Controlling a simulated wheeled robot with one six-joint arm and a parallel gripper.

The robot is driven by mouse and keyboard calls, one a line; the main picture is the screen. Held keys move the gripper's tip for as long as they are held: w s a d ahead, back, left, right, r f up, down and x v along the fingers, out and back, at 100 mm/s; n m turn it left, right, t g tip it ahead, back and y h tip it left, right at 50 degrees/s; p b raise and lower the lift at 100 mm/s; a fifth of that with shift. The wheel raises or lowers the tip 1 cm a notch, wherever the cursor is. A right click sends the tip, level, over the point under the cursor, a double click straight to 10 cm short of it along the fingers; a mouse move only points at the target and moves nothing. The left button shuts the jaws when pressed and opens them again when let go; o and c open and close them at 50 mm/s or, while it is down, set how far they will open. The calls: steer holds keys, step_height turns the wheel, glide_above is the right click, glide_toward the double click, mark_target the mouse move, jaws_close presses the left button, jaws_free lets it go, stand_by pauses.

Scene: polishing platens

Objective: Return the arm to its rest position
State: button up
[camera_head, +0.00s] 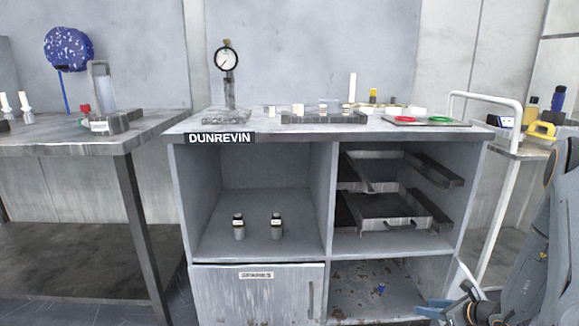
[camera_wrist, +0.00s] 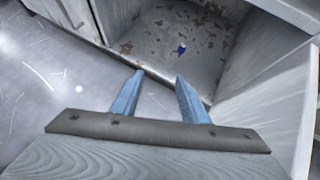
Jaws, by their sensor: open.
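My gripper (camera_wrist: 158,90) is open and empty in the wrist view. Its two blue fingers are spread apart, pointing toward the open lower-right compartment (camera_wrist: 205,30) of the cabinet. In the head view my gripper (camera_head: 432,307) shows at the lower right, in front of that compartment, with my arm at the right edge. Most of the gripper is cut off or hard to make out there. A small blue item (camera_wrist: 182,48) lies on the rust-spotted compartment floor, beyond the fingertips and apart from them. It also shows in the head view (camera_head: 381,289).
The cabinet (camera_head: 328,215) marked DUNREVIN stands ahead, with a dial gauge (camera_head: 227,58) on top. Two small dark-capped bottles (camera_head: 238,228) (camera_head: 276,227) stand on its left shelf. A dark drawer (camera_head: 388,212) sits at right. A white-railed cart (camera_head: 502,180) stands beside my arm.

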steer(key=a+r+n+g+y+b, duration=0.25)
steer(key=a+r+n, duration=0.4)
steer(key=a, duration=0.65)
steer(key=a+r+n+g+y+b, duration=0.1)
steer(key=a+r+n+g+y, duration=0.15)
steer(key=a+r+n, duration=0.7)
steer(key=s+a+r+n+g+h+b, duration=0.25)
steer(key=s+a+r+n, duration=0.2)
steer(key=s+a, duration=0.65)
steer(key=s+a+r+n+g+h+b, duration=0.1)
steer(key=s+a+r+n+g+h, duration=0.15)
steer(key=s+a+n, duration=0.75)
steer(key=s+a+r+n+h+b, duration=0.25)
steer(key=s+n, duration=0.35)
steer(key=s, duration=0.6)
steer(key=d+r+m+h+p, duration=0.1)
steer(key=d+r+m+p, duration=0.1)
steer(key=d+r+p, duration=0.8)
steer(key=d+r+m+h+p, duration=0.1)
steer(key=d+r+m+p, duration=0.2)
steer(key=d+r+p, duration=0.7)
step_height(320, 180, up, 6)
steer(key=p, duration=1.4)
steer(key=shift+w+d+f+m+t, duration=0.15)
steer(key=shift+d+m+t, duration=0.15)
steer(key=shift+d+m, duration=0.05)
